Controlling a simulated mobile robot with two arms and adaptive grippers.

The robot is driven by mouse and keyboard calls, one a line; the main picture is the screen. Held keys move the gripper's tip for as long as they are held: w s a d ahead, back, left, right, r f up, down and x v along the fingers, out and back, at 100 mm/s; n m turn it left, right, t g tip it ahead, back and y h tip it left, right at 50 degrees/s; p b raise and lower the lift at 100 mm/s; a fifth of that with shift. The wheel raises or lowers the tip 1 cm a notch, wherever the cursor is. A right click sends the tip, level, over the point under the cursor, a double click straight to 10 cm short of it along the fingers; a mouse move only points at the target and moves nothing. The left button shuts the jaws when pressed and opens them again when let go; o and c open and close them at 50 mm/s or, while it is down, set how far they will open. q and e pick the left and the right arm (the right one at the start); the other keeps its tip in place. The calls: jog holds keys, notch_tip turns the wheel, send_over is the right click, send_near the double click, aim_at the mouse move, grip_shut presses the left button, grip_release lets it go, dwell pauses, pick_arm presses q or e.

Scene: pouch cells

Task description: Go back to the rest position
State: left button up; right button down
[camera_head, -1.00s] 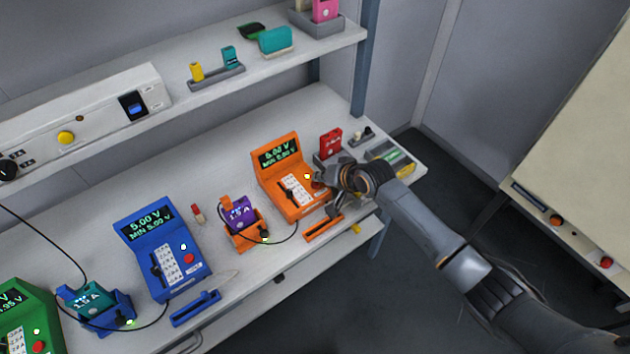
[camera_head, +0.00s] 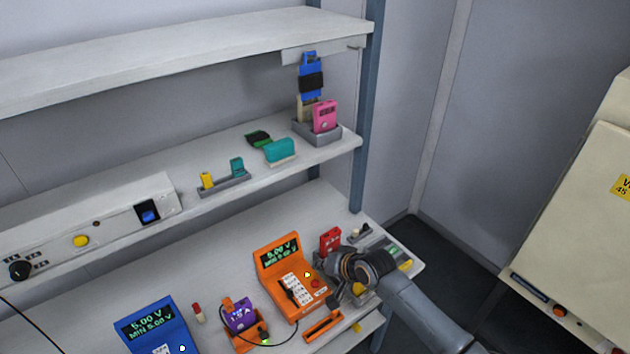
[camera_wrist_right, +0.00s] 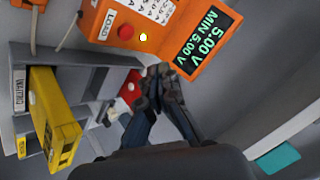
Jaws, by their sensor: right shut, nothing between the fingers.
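My right gripper (camera_head: 342,288) is over the right end of the workbench, just right of the orange tester (camera_head: 287,272). In the right wrist view its fingers (camera_wrist_right: 165,85) are together with nothing between them. The orange tester reads 5.00 V and also shows in the right wrist view (camera_wrist_right: 165,25). A red pouch cell (camera_head: 330,240) stands behind the gripper. A yellow cell in a grey holder marked WAITING shows in the right wrist view (camera_wrist_right: 55,120), apart from the fingers. My left gripper is not in view.
A blue tester (camera_head: 150,322) and a purple cell in an orange cradle (camera_head: 247,342) stand to the left on the bench. The shelf above (camera_head: 210,215) holds small cells and a pink one (camera_head: 325,116). A beige cabinet (camera_head: 575,220) is at the right. Dark floor lies between.

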jog(key=s+d+f+n+g+h, duration=0.1)
jog(key=s+d+n, duration=0.15)
jog(key=s, duration=1.35)
jog(key=s+d+r+g+h, duration=0.1)
jog(key=s+d+r+h, duration=0.15)
jog(key=s+d, duration=0.6)
jog(key=s+d+r+g+h, duration=0.1)
jog(key=s+d+r+h, duration=0.15)
jog(key=s+d, duration=0.65)
notch_tip(320, 180, down, 31)
jog(key=s+a+g+b, duration=0.1)
jog(key=s+g+b, duration=0.1)
jog(key=b, duration=0.3)
jog(key=s+d+f+b, duration=0.1)
jog(key=s+f+b, duration=0.1)
jog(key=s+f, duration=0.6)
jog(key=s+d+f+b, duration=0.2)
jog(key=s+f, duration=0.7)
jog(key=f, duration=0.4)
jog(key=shift+s+f+g, duration=0.15)
jog(key=shift+f+g, duration=0.15)
jog(key=shift+g, duration=0.1)
jog(key=shift+n, duration=0.25)
